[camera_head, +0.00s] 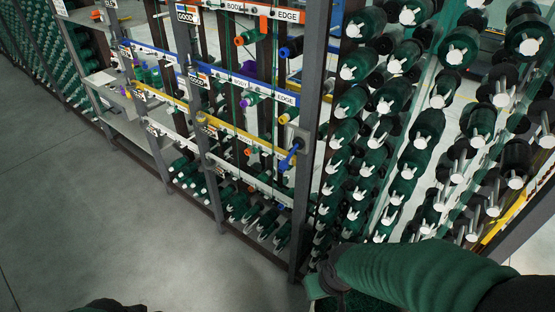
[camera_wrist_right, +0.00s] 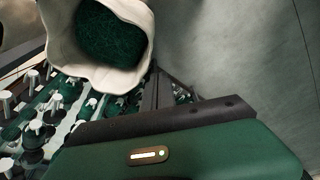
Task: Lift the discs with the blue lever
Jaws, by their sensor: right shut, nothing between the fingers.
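The blue lever (camera_head: 290,157) is mounted on a grey plate on the rack's front post, right of centre in the head view. It tilts down to the left. No discs can be told apart with certainty; the rack's right side holds many green spools with white end pieces (camera_head: 411,174). My right arm comes in from the lower right, and my right gripper (camera_head: 322,284) is low by the foot of the post, well below the lever and apart from it. It is shut and empty; its fingertips are hard to make out.
The grey post (camera_head: 311,120) stands between the labelled front shelves and the spool side. Green rolls (camera_head: 262,222) lie on the bottom shelf. The grey floor (camera_head: 110,225) at left is clear. In the right wrist view, a white sack-like thing with green netting (camera_wrist_right: 110,35) is close.

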